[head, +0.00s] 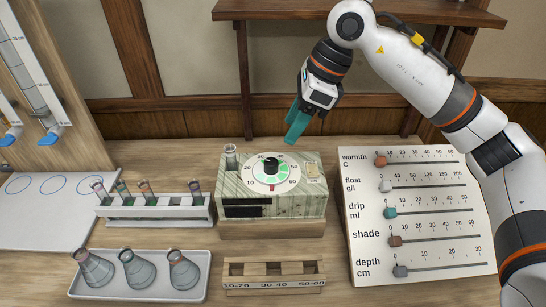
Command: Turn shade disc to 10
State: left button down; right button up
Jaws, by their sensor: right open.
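The shade disc (284,173) is a round white dial with a green ring, on the sloped top of a pale, worn box (238,187). Numbers from 10 at lower left, over the top, to 60 at lower right surround it. A black knob (271,164) stands at its middle, and a red mark (271,187) shows at its lower edge. I cannot tell which number the knob points to. My right gripper (295,133) has teal fingers and is open and empty. It hangs above and behind the box, apart from the knob. My left gripper is not in view.
A vial (231,152) stands in the box's back left corner. A test-tube rack (149,211) and a tray (137,290) of flasks are at left. A wooden block (275,283) with labelled slots is in front. A slider board (423,232) lies at right.

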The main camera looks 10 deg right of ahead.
aim_at(272, 160)
jog(key=p+x, duration=0.2)
jog(key=x, duration=0.8)
jog(key=shift+s+a, duration=0.1)
jog(key=c, duration=1)
jog(key=shift+f+n+b, duration=0.15)
jog(key=shift+n+b, duration=0.55)
jog(key=shift+b, duration=0.1)
jog(key=shift+n+g+b, duration=0.6)
jog(key=shift+n+b, duration=0.5)
jog(key=shift+n, duration=0.1)
jog(key=n+g+b, duration=0.1)
jog(key=n+b, duration=0.1)
jog(key=n, duration=0.1)
jog(key=shift+w, duration=0.25)
jog(key=shift+n+g+h+b, duration=0.3)
jog(key=shift+n+g+b, duration=0.4)
jog(key=shift+n, duration=0.9)
jog(key=shift+r, duration=0.25)
